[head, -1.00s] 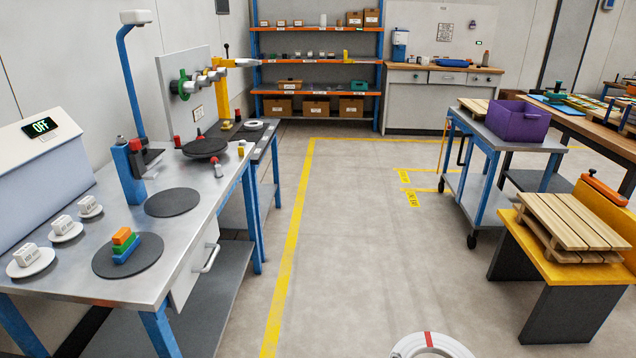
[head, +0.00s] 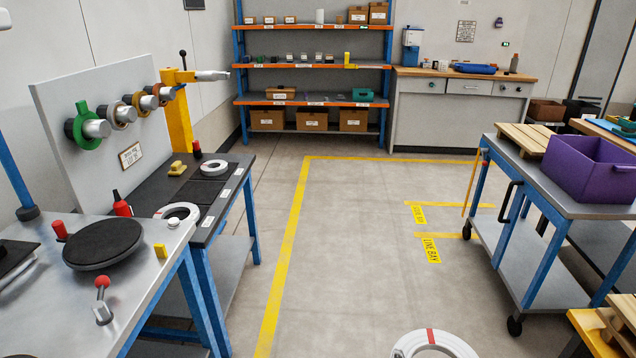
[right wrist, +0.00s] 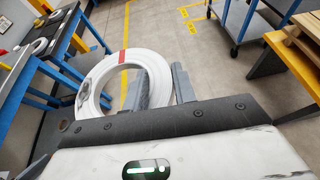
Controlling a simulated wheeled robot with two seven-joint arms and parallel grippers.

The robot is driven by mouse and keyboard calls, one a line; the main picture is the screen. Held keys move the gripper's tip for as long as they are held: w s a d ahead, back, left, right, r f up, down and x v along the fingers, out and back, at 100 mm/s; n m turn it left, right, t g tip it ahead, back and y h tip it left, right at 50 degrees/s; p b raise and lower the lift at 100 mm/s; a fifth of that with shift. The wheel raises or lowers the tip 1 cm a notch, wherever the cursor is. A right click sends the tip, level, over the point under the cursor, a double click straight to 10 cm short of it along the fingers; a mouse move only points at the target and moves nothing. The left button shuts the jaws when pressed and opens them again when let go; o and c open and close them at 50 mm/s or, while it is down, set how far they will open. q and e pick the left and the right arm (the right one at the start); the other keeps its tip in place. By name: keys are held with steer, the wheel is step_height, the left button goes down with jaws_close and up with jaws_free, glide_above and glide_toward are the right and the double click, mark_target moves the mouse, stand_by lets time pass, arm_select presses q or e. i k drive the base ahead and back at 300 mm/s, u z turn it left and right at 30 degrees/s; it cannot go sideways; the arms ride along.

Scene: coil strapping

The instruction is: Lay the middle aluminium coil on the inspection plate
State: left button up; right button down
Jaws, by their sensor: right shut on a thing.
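A pale silvery-white coil with a red band (head: 433,344) shows at the bottom edge of the head view, partly cut off. In the right wrist view the same coil (right wrist: 152,62) is a full ring, and my right gripper (right wrist: 165,85) is shut on its rim, one finger inside the hole. Two more pale coils lie on the dark bench at the left, a nearer one (head: 178,211) and a farther one (head: 214,167). A round dark plate (head: 105,240) stands on the steel table; I cannot tell whether it is the inspection plate. My left gripper is out of view.
A panel with pegs (head: 110,100) and a yellow post (head: 178,120) stand behind the dark bench (head: 212,200). A red-knobbed lever (head: 103,305) is on the steel table. A trolley with a purple crate (head: 590,170) is at right. The floor between is clear.

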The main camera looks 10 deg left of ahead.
mark_target(102, 238)
steer(key=i, duration=3.35)
steer(key=u, duration=4.75)
steer(key=i, duration=0.5)
